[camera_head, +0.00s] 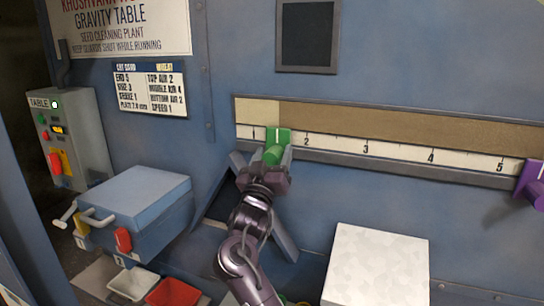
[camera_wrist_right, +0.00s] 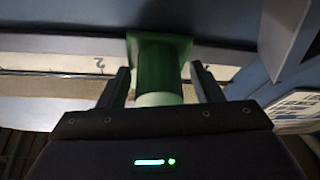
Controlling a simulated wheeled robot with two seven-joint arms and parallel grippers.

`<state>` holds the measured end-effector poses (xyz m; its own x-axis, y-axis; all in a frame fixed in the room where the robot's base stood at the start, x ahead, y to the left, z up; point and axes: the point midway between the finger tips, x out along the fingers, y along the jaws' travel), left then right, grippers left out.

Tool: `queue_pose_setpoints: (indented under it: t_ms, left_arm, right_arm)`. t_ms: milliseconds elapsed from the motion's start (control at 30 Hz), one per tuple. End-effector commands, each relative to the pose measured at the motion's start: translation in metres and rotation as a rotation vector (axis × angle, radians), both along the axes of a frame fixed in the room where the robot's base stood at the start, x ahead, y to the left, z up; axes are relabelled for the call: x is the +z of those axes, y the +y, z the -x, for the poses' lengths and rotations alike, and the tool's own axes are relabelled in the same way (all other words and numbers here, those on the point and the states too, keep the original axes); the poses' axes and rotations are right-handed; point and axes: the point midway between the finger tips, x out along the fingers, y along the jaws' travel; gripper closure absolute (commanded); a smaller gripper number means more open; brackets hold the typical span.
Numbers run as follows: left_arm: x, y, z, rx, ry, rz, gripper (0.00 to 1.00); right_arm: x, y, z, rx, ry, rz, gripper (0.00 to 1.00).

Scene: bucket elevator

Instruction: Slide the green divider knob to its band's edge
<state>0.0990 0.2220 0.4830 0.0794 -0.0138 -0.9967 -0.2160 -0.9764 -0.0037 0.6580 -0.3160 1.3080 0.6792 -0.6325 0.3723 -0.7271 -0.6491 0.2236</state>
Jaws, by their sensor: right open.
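The green divider knob (camera_head: 276,147) sits on the numbered rail between marks 1 and 2, nearer 1. A pale band (camera_head: 257,110) lies above the scale around mark 1, and a tan band (camera_head: 390,127) runs on to the right. The knob's base plate meets the border between the two. My right gripper (camera_head: 268,168) is at the knob with its fingers spread on either side. In the right wrist view the green knob (camera_wrist_right: 160,72) stands between the two open fingers (camera_wrist_right: 162,88), with small gaps visible. My left gripper is not in view.
A purple knob (camera_head: 531,180) sits at the rail's right end near 5. A chute opening (camera_head: 222,203) lies below the rail. A white block (camera_head: 376,268), a blue box (camera_head: 135,197), a red bin (camera_head: 172,292) and a white bin (camera_head: 134,283) stand below.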

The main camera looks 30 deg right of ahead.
Motion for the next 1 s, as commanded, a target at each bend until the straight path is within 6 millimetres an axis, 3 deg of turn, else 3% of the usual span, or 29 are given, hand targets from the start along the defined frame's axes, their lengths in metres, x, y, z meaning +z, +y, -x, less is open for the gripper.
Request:
queue_pose_setpoints:
  t_ms: [267, 700, 1000]
  left_arm:
    - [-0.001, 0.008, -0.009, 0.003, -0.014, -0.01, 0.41]
    - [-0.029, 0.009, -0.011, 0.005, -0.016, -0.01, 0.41]
    - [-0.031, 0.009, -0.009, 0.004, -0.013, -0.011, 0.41]
  right_arm:
    - [-0.001, 0.002, 0.002, 0.0, -0.001, -0.001, 0.41]
    - [-0.028, 0.043, 0.045, 0.002, -0.001, -0.001, 0.41]
    - [-0.029, 0.05, 0.053, 0.0, 0.001, -0.001, 0.41]
